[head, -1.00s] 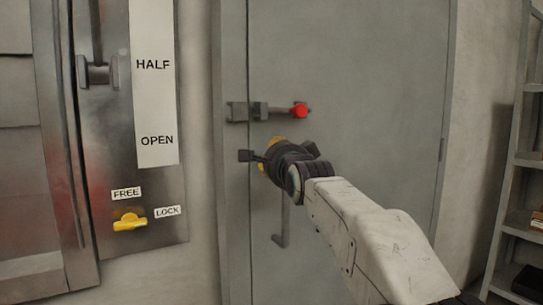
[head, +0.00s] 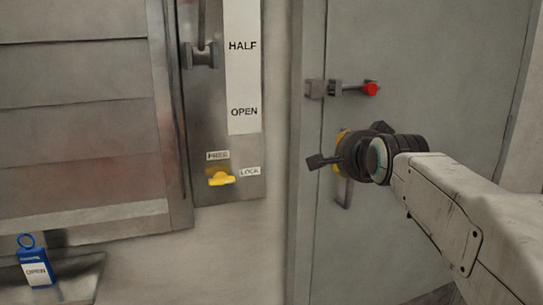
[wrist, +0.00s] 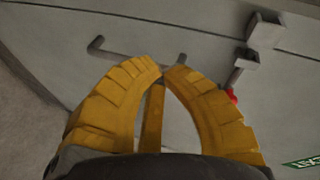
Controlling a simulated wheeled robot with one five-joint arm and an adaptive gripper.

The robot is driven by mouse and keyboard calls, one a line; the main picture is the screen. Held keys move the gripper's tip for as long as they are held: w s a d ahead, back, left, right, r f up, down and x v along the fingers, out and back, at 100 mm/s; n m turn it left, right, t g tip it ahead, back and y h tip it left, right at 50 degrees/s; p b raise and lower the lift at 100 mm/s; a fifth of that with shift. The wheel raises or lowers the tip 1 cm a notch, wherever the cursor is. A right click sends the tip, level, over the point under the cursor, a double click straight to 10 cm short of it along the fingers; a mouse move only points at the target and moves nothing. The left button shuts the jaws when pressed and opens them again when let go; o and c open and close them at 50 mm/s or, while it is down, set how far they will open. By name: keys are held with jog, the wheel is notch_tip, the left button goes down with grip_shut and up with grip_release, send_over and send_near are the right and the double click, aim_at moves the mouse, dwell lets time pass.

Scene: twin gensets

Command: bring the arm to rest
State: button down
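My gripper (wrist: 161,68) is in the wrist view with its yellow segmented fingers drawn together at the tips. It appears shut, with nothing visible between the fingers. In the head view my arm reaches in from the lower right, and my dark wrist hides most of the fingers. It is in front of the grey door (head: 430,95), below the latch with the red knob (head: 371,89). The door handle (head: 345,192) shows just below my wrist in the head view. In the wrist view the handle (wrist: 120,52) appears beyond the fingertips; contact cannot be told.
Left of the door is a metal panel with HALF and OPEN marks (head: 243,75) and a yellow knob (head: 221,179) between FREE and LOCK labels, pointing toward LOCK. A louvred shutter (head: 75,110) stands further left. A blue OPEN tag (head: 36,262) hangs at lower left.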

jog(key=s+f+n+g+p, duration=0.2)
jog(key=s+p, duration=0.4)
jog(key=s, duration=0.5)
jog(key=s+f+n+g+p, duration=0.2)
jog(key=s+n+g+p, duration=0.3)
jog(key=s, duration=0.6)
jog(key=s+d+f+n+g+p, duration=0.1)
jog(key=s+n+g+p, duration=0.3)
jog(key=s+p, duration=0.5)
jog(key=s+f+n, duration=0.1)
jog(key=s+n, duration=0.1)
jog(key=s, duration=0.1)
